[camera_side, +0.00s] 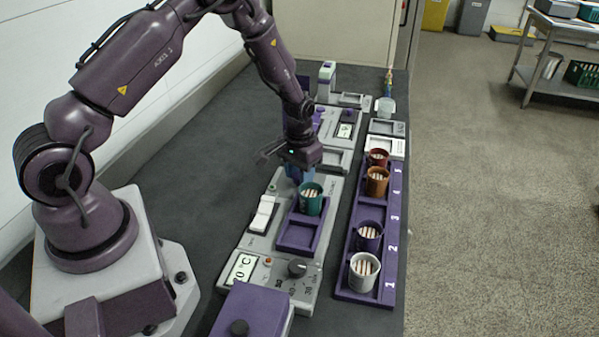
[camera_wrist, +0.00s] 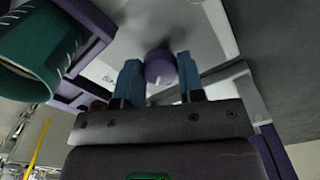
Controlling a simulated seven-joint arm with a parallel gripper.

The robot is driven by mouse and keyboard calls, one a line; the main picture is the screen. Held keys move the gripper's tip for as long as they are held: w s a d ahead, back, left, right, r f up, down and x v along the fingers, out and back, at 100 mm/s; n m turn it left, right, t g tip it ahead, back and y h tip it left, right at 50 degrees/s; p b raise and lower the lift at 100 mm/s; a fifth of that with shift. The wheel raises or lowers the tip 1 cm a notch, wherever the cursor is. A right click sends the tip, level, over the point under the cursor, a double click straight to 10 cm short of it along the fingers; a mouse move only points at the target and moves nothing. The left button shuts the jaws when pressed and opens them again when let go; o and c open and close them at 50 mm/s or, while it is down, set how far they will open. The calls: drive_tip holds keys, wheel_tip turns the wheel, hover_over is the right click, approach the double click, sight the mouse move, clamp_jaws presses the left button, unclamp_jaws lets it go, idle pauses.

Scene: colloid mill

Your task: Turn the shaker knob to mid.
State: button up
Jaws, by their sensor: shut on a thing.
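The shaker knob (camera_wrist: 159,66) is a purple round knob with a white pointer mark, seen in the wrist view between the two blue fingers of my gripper (camera_wrist: 160,82). My gripper is shut on it. The mark points toward the gripper body in that view. In the side view my gripper (camera_side: 300,174) reaches down at the far end of the grey shaker (camera_side: 262,241), and the knob is hidden there. The shaker carries a purple tray (camera_side: 296,236) with a green cup (camera_side: 311,199) of white sticks. I cannot read the knob's scale.
The green cup (camera_wrist: 40,45) is close beside my gripper in the wrist view. A white rocker switch (camera_side: 263,213) sits on the shaker. A purple rack (camera_side: 340,281) with several cups stands to the right. A heater panel with a dark knob (camera_side: 297,268) is nearer the camera.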

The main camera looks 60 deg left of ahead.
drive_tip(key=shift+n, duration=1.9)
drive_tip(key=o, duration=0.9)
wheel_tip(320, 180, up, 13)
